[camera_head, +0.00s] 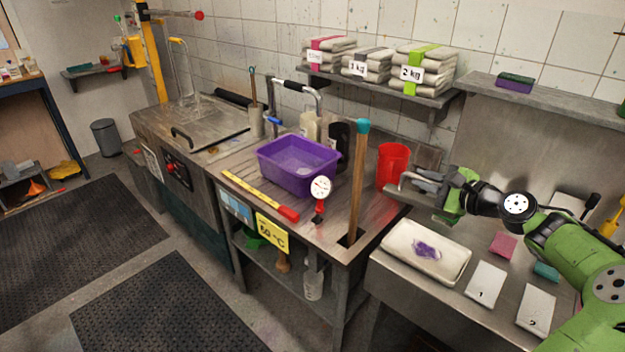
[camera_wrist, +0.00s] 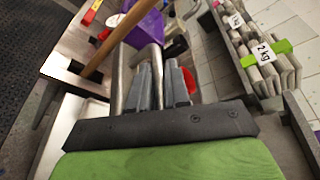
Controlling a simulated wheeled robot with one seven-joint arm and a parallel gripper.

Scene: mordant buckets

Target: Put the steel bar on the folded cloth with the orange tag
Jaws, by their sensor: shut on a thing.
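My gripper (camera_head: 424,180) is raised over the steel bench at the right, pointing left near the red beaker. It is shut on a grey metal piece, which I take to be the steel bar (camera_wrist: 156,68). In the wrist view the bar shows by the grey fingers (camera_wrist: 158,86), pointing away from the palm; its full outline is partly hidden. Folded cloths lie on the wall shelf, with a pink band (camera_head: 322,43), a dark band (camera_head: 372,54) and a green band (camera_head: 414,60). I cannot make out an orange tag on any.
The red beaker (camera_head: 393,165) and a wooden pole with a teal top (camera_head: 358,180) stand close left of my gripper. A purple tub (camera_head: 298,165) is farther left. A cream tray (camera_head: 426,262) and numbered cards (camera_head: 486,286) lie on the bench below. A wall shelf (camera_head: 440,100) juts out above.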

